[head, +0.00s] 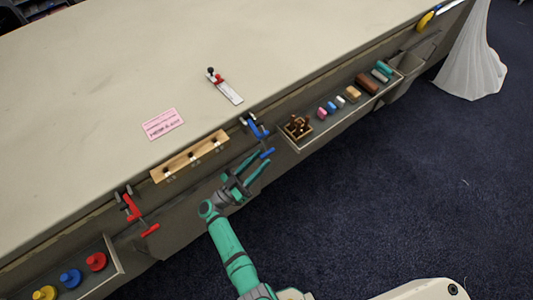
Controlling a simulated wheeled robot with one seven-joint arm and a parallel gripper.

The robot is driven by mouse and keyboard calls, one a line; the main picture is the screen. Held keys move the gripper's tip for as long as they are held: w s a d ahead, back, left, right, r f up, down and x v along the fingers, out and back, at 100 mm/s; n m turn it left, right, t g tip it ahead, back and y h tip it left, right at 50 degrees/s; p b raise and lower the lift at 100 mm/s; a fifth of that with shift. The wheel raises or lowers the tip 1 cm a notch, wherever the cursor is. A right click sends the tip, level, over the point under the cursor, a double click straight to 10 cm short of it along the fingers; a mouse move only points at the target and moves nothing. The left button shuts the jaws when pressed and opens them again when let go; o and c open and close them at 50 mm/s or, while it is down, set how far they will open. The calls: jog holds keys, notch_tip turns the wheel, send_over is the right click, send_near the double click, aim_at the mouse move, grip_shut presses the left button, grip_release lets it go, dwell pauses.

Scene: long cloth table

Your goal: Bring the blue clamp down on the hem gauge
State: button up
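The blue clamp (256,127) is fixed on the near edge of the table, right of the wooden rail, with its blue handle hanging below the edge. The hem gauge (228,90), a pale ruler with a red slider and a dark knob, lies on the tabletop behind the clamp, apart from it. My gripper (261,160) is in front of the table edge, just below the clamp. Its two green fingers are spread, with the clamp's handle near their tips. I cannot tell whether they touch it. Nothing shows held between them.
A pink card (163,124) and a wooden rail with dark pegs (189,157) lie left. A red clamp (131,206) grips the edge further left. Edge trays hold colored discs (70,278) and several spools (353,93). The tabletop (300,50) is mostly clear.

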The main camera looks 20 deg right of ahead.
aim_at(266, 153)
jog(key=shift+x, duration=2)
grip_shut()
jog(key=shift+a, duration=0.1)
